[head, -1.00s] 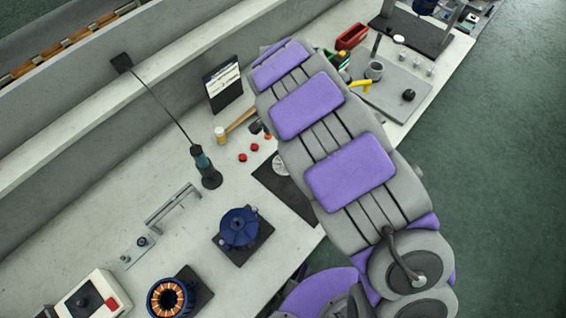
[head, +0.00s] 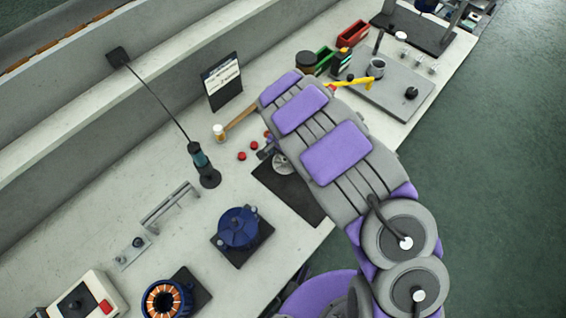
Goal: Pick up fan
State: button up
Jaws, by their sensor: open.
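A pale grey round part that looks like the fan (head: 283,166) lies on the black mat (head: 290,192). In the head view its right side is hidden behind my arm. My gripper (head: 266,150) shows only as a small grey piece at the left edge of the arm, just up and left of the fan. It is open and apart from the fan as far as I can see. The rest of the gripper is hidden by the purple and grey arm links.
Red caps (head: 241,156), a hammer (head: 220,130) and a black sign (head: 222,82) stand left of my arm. A blue motor part (head: 239,228) and a copper-wound stator (head: 163,299) sit lower left. A grey plate (head: 395,98) with parts lies upper right.

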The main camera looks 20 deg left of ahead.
jog(key=shift+d+f, duration=0.3)
jog(key=shift+f, duration=0.4)
jog(key=shift+a, duration=0.2)
jog(key=c, duration=0.5)
jog(key=shift+r, duration=0.15)
jog(key=shift+r, duration=0.65)
notch_tip(320, 180, up, 2)
jog(key=shift+r+p, duration=0.25)
jog(key=shift+p, duration=0.25)
jog(key=s+d, duration=0.2)
jog(key=d, duration=0.2)
jog(key=s+d+p, duration=0.1)
jog(key=s+d, duration=0.2)
jog(key=d, duration=0.2)
jog(key=s+d+r, duration=0.1)
jog(key=s+d, duration=0.1)
jog(key=d, duration=0.3)
jog(key=shift+s+p, duration=0.3)
jog(key=shift+s, duration=0.05)
